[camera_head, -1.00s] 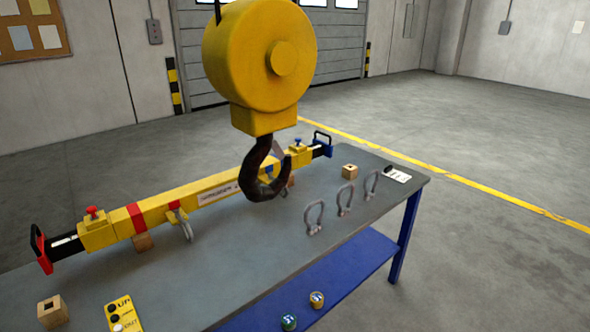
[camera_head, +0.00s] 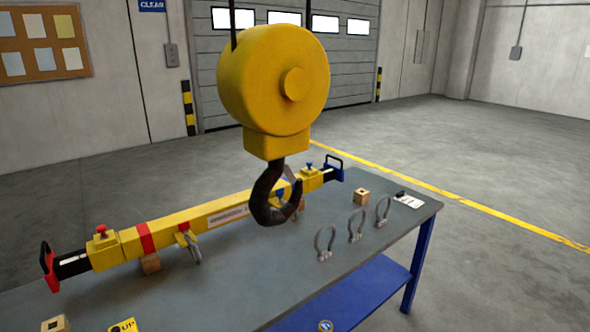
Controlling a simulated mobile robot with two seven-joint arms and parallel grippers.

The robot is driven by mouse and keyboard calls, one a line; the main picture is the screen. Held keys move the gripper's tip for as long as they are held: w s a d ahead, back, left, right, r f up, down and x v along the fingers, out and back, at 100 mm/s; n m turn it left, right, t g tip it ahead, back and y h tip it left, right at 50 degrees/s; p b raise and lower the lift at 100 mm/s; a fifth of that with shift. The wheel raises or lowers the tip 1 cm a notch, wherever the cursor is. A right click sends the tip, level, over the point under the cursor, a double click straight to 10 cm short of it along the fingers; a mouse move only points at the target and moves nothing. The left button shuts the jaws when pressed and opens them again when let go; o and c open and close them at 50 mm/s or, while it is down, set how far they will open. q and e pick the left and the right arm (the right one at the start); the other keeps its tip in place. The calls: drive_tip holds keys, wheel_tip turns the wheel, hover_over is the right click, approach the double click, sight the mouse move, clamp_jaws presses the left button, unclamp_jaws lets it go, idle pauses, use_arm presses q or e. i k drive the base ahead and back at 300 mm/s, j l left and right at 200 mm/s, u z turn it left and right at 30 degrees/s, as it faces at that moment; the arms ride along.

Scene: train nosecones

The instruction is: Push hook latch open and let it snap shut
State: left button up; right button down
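A dark hook (camera_head: 268,200) hangs below a round yellow hoist block (camera_head: 272,82), in front of the yellow spreader beam. The hook's opening faces right and up. A thin latch (camera_head: 289,176) shows near the hook's mouth, small and partly lost against the yellow beam behind it; I cannot tell exactly how it sits. Neither of my grippers shows in the head view, and nothing touches the hook.
A grey table (camera_head: 340,275) with a blue lower shelf (camera_head: 365,285) stands below the hook. On it are the yellow spreader beam (camera_head: 165,232), several grey shackles (camera_head: 356,226), wooden blocks (camera_head: 362,196), a white card (camera_head: 409,201) and a yellow control (camera_head: 123,326) at the bottom edge.

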sight(289, 174)
drive_tip(key=i+l+u, duration=0.3)
drive_tip(key=u, duration=0.15)
drive_tip(key=i+l+u, duration=0.85)
drive_tip(key=l, duration=0.2)
drive_tip(key=k, duration=0.1)
